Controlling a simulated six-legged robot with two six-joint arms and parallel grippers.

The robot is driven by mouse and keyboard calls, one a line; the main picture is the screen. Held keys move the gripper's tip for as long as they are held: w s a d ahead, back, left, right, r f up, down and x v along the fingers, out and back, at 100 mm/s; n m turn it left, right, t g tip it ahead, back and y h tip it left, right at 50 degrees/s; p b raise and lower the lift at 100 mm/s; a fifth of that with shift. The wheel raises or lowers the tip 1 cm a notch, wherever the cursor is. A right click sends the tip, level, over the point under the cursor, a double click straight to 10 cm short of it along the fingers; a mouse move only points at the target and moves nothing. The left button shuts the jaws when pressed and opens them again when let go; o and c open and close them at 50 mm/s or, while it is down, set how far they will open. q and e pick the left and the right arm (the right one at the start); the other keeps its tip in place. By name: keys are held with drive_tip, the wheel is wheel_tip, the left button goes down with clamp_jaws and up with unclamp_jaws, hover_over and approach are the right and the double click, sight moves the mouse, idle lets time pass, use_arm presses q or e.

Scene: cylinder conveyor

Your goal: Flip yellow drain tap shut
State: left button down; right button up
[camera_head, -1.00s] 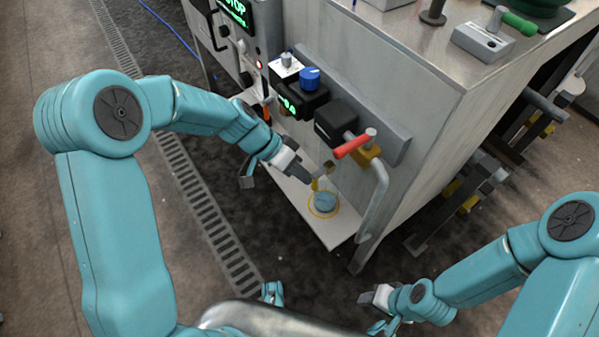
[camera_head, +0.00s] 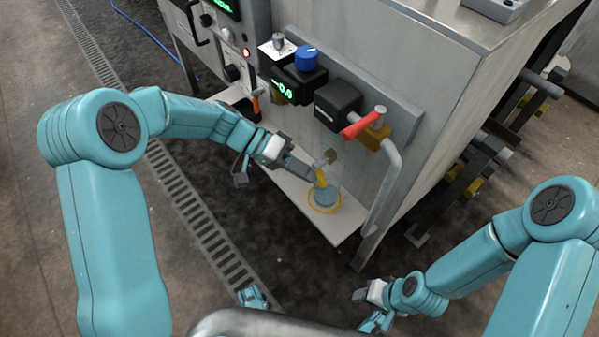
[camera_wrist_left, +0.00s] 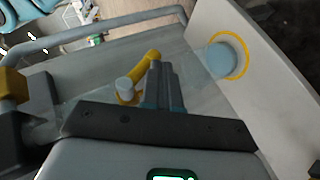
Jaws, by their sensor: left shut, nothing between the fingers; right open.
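The yellow drain tap lever (camera_head: 321,179) is low on the machine's front, just above the shelf, below a small brass fitting (camera_head: 330,156). In the left wrist view the lever (camera_wrist_left: 143,71) is bent, with a pale round end on the left. My left gripper (camera_head: 308,171) is shut and empty, its fingers close beside the lever. In the wrist view the closed fingers (camera_wrist_left: 163,76) are right of the lever and overlap it; contact cannot be told. My right gripper (camera_head: 366,291) is open, low and right, away from the tap.
A light-blue round piece (camera_head: 326,196) sits in a yellow ring on the white shelf (camera_head: 342,228) below the tap. A red-handled valve (camera_head: 361,125) and a bent grey pipe (camera_head: 383,190) stand right of it. A blue knob (camera_head: 306,58) is above. Open floor lies in front.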

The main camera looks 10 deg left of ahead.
use_arm(q)
drive_tip(key=shift+s+d+n+g+h+b, duration=0.25)
drive_tip(key=shift+s+d+n+h+b, duration=0.2)
drive_tip(key=shift+h, duration=0.6)
drive_tip(key=shift+s+d+n+g+h+b, duration=0.2)
drive_tip(key=shift+d+n+g+h+b, duration=0.25)
drive_tip(key=shift+h, duration=0.65)
drive_tip(key=shift+s+d+n+g+h+b, duration=0.1)
drive_tip(key=shift+s+d+n+h+b, duration=0.4)
drive_tip(key=shift+h, duration=0.55)
use_arm(e)
drive_tip(key=shift+w+d+f, duration=0.15)
drive_tip(key=shift+d+f, duration=0.1)
drive_tip(key=shift+f, duration=0.45)
drive_tip(key=shift+w+d+f, duration=0.1)
drive_tip(key=shift+d+f, duration=0.1)
drive_tip(key=shift+f, duration=0.5)
drive_tip(key=shift+s, duration=0.1)
use_arm(q)
drive_tip(key=w+a+f, duration=0.1)
drive_tip(key=a+f, duration=0.4)
drive_tip(key=a, duration=0.6)
drive_tip(key=shift+w+f+b, duration=0.3)
drive_tip(key=shift+w+f, duration=0.05)
drive_tip(key=shift+f, duration=0.05)
use_arm(e)
drive_tip(key=shift+f, duration=0.4)
